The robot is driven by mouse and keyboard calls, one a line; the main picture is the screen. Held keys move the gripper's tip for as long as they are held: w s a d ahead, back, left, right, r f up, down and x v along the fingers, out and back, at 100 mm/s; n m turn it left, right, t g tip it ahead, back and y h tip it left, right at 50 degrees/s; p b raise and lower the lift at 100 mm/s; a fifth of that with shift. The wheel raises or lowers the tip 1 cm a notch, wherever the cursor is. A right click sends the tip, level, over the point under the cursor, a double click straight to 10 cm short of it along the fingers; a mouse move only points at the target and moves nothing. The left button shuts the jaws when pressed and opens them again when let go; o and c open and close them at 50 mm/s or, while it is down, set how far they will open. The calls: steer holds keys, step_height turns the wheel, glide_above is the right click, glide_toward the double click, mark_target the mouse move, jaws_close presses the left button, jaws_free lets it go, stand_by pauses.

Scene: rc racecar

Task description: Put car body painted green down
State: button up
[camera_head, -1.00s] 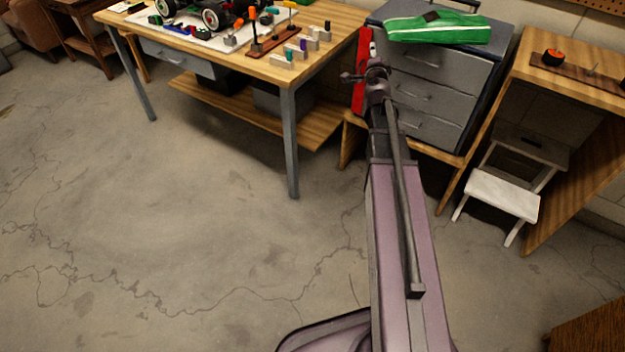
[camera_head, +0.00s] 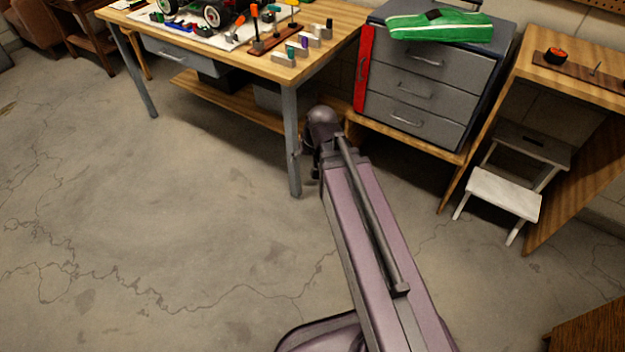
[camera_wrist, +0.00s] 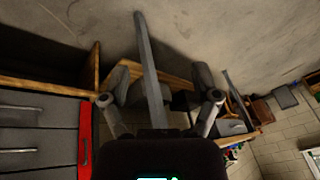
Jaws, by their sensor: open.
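The car body painted green (camera_head: 438,26), with white stripes and a dark patch, lies on top of the grey drawer cabinet (camera_head: 412,90) in the head view. No gripper touches it. My gripper (camera_wrist: 163,85) is open in the wrist view, with nothing between its fingers. A grey table leg shows beyond the fingers. In the head view my arm's end is low, in front of the workbench's right leg, to the left of and below the car body. The fingers are mostly hidden there behind my arm. The car body is not in the wrist view.
The workbench (camera_head: 330,50) holds a car chassis (camera_head: 205,12) and a tool rack (camera_head: 268,42). A red panel (camera_head: 363,70) stands at the cabinet's left side. A white step stool (camera_head: 503,190) and a wooden table (camera_head: 590,80) are at right. The concrete floor is clear at left.

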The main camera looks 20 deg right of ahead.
steer(key=s+f+n+g+h, duration=0.1)
steer(key=s+g, duration=0.2)
steer(key=s, duration=0.4)
steer(key=shift+s+h, duration=0.2)
steer(key=shift+h, duration=0.2)
steer(key=shift+w, duration=0.1)
jaws_close()
steer(key=w+d+r+t+h, duration=0.3)
steer(key=w+d, duration=0.3)
steer(key=d, duration=0.4)
steer(key=w+d+r+t+h, duration=0.3)
steer(key=w+d, duration=0.4)
steer(key=d, duration=0.4)
steer(key=w+d+r+n+t+y+p, duration=0.1)
steer(key=d+r+n+t+y, duration=0.1)
steer(key=d+r+n+t, duration=0.4)
steer(key=w+d+r+n+t+y+p, duration=0.1)
steer(key=w+d+r+n+t+y, duration=0.1)
steer(key=d+r+n+t, duration=0.3)
steer(key=shift+d+r+n+t+y, duration=0.4)
steer(key=shift+d+r+n, duration=1.5)
steer(key=shift+d+n, duration=2.35)
steer(key=shift+d+m, duration=0.95)
steer(key=shift+m, duration=0.1)
